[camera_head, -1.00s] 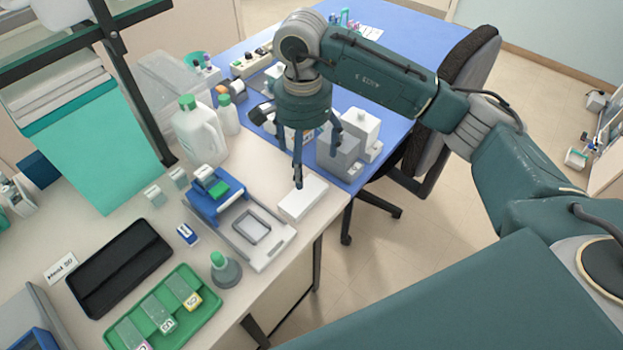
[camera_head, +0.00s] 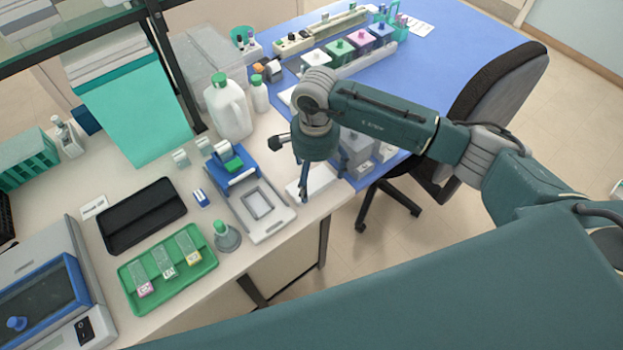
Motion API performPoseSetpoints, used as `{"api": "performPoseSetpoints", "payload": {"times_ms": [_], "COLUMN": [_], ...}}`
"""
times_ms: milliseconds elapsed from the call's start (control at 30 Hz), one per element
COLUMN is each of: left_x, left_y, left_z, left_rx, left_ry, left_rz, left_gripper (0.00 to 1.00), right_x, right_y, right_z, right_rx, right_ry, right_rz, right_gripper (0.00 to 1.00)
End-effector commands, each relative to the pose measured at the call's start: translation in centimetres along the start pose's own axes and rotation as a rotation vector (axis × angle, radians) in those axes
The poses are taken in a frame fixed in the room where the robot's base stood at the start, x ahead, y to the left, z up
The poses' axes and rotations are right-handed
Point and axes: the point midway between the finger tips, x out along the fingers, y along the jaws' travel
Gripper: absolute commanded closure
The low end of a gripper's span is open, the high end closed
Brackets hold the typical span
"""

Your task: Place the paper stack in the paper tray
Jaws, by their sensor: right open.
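A flat white block (camera_head: 325,180), which looks like the paper stack, lies at the right end of the pale bench near its front edge. My right gripper (camera_head: 318,187) is open, pointing down over the block. One finger reaches close to the block's left part; I cannot tell whether it touches. The gripper hides some of the block. A flat whitish tray (camera_head: 270,226) with a grey frame in it lies just left of the block, in front of a blue device. I cannot tell whether this is the paper tray. My left gripper is not in view.
A green tray with slides (camera_head: 205,271), a black tray (camera_head: 170,231), a green-capped bottle (camera_head: 222,238) and a blue-lidded machine (camera_head: 95,330) stand left. White jugs (camera_head: 229,112) stand behind. A blue table (camera_head: 455,45) and a chair (camera_head: 500,85) are to the right.

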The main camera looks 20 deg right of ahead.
Motion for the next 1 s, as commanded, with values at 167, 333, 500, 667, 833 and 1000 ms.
{"api": "performPoseSetpoints", "payload": {"times_ms": [167, 333, 500, 667, 833, 1000], "left_x": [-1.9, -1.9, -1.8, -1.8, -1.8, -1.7], "left_y": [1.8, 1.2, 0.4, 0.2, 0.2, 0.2], "left_z": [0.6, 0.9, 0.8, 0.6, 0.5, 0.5], "left_rx": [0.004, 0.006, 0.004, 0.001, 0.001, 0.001], "left_ry": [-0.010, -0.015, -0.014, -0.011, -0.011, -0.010], "left_rz": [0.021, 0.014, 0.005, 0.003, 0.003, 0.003], "left_gripper": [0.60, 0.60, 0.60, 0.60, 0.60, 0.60], "right_x": [2.1, 3.0, 3.0, 3.0, 2.9, 2.8], "right_y": [0.1, 0.1, 0.1, 0.1, 0.0, 0.0], "right_z": [0.2, 0.1, 0.1, 0.1, 0.1, 0.1], "right_rx": [0.001, 0.001, 0.000, 0.000, 0.000, 0.000], "right_ry": [-0.002, 0.000, 0.000, 0.000, 0.000, 0.000], "right_rz": [0.001, 0.000, -0.001, -0.001, -0.002, -0.002], "right_gripper": [0.11, 0.11, 0.17, 0.49, 0.68, 0.68]}}
